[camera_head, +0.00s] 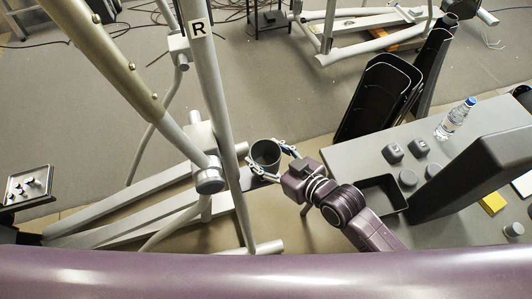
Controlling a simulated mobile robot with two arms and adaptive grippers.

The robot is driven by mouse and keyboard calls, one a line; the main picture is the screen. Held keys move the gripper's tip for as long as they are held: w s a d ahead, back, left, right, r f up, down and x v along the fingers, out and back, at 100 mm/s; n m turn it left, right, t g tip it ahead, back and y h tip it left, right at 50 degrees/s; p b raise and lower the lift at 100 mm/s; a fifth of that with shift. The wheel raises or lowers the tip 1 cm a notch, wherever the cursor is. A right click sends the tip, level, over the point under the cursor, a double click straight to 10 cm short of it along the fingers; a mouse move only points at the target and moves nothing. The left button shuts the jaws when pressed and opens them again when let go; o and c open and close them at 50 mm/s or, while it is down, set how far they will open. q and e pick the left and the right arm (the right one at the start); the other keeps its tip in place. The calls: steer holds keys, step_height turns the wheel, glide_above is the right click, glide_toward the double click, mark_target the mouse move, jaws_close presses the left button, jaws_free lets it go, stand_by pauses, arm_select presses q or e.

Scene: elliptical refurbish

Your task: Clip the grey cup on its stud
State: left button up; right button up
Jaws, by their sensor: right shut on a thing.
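The grey cup (266,152) is a dark, open-topped cylinder near the middle of the head view, with its mouth facing up. My right gripper (268,160) is shut on it, with the fingers around the cup's sides. The cup is just right of the elliptical machine's upright post (215,95), which carries an "R" label. I cannot make out the stud, nor whether the cup touches the machine. My left gripper is not in view.
A grey table (386,134) at right carries a water bottle (455,119), an empty black tray (380,195), small grey blocks, round caps and a large dark panel. Black stacked bins (380,95) stand behind it. A small parts tray (29,185) is at far left.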

steer(key=shift+s+f+b, duration=0.1)
steer(key=shift+f+b, duration=0.2)
steer(key=shift+f, duration=0.3)
stand_by(0.5)
steer(key=o, duration=1.5)
steer(key=shift+s+d, duration=0.1)
steer(key=shift+d, duration=0.05)
steer(key=v, duration=1.1)
steer(key=shift+s+d+r, duration=0.2)
steer(key=shift+f, duration=0.1)
